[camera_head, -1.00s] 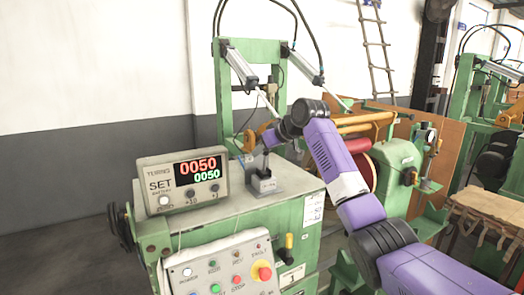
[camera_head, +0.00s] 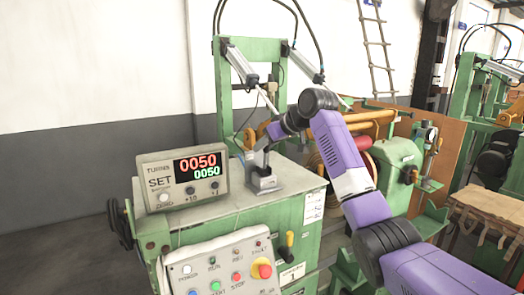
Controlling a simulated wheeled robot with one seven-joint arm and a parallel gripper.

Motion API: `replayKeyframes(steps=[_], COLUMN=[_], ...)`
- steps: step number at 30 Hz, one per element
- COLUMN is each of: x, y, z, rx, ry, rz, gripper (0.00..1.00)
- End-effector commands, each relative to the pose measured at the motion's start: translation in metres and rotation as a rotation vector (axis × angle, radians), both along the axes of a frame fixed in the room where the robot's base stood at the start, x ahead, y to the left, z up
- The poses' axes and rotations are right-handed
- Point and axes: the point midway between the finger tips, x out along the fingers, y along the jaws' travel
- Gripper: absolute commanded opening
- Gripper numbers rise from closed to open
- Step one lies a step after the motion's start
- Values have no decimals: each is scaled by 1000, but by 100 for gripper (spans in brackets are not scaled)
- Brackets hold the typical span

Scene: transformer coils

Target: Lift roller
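My purple and black arm reaches in from the lower right, and my gripper (camera_head: 259,145) is at the top of a small grey block-like device (camera_head: 264,181) on the green machine's top. The device's upright part is partly covered by the gripper. The fingers are too small and dark to tell open from shut, or whether they touch the device. A yellow-orange roller (camera_head: 368,118) lies across the machine behind my arm, above a dark red drum (camera_head: 360,143). Part of it is hidden by my arm.
A control box with a red 0050 display (camera_head: 182,180) stands left of the grey device. A sloping button panel (camera_head: 222,268) is in front. A green frame (camera_head: 228,95) with two cylinders rises behind my gripper.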

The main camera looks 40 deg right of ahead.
Motion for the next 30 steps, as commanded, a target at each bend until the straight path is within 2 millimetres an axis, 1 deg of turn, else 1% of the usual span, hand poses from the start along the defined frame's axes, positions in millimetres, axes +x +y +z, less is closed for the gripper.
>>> replayKeyframes(steps=[3,9,13,20,21,26,30], x=[-16,-35,-40,-40,-40,-42,-48], y=[1,4,5,5,5,3,-1], z=[10,26,30,31,31,24,15], rx=[-1,-2,0,1,0,-31,-104], ry=[-4,-2,0,1,0,-14,-42], rz=[-1,0,0,-1,0,8,24], gripper=[40,40,40,40,32,0,0])
